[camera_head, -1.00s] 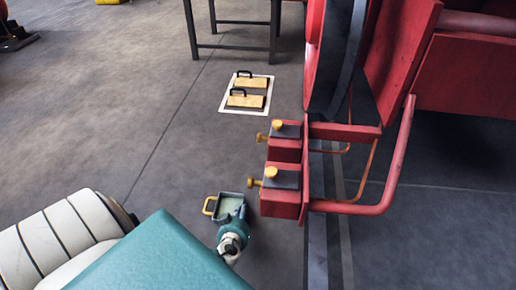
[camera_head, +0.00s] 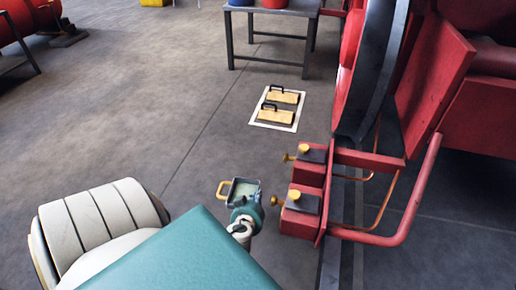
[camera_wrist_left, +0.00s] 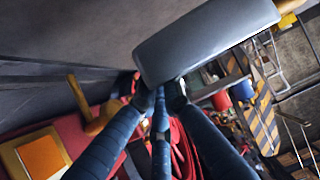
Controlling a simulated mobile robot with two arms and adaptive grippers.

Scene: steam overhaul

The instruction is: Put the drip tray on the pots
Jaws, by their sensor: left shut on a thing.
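The drip tray (camera_head: 246,189), a small grey tray with a pale inside and a yellow handle, is held by my left gripper (camera_head: 243,210) in the head view. In the left wrist view the shut fingers (camera_wrist_left: 165,97) meet the near end of the grey tray (camera_wrist_left: 205,38). The pots appear to be two red boxes, a far one (camera_head: 308,174) and a near one (camera_head: 298,222), with dark tops and yellow screws. The tray is left of them in the picture, apart from them. My right gripper is in neither view.
The red locomotive frame with a dark wheel (camera_head: 372,75) and a bent red pipe (camera_head: 415,195) stands right of the pots. Two wooden floats (camera_head: 284,96) lie on a white-edged floor mat. A table (camera_head: 275,13) holds red and blue buckets. Open floor lies to the left.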

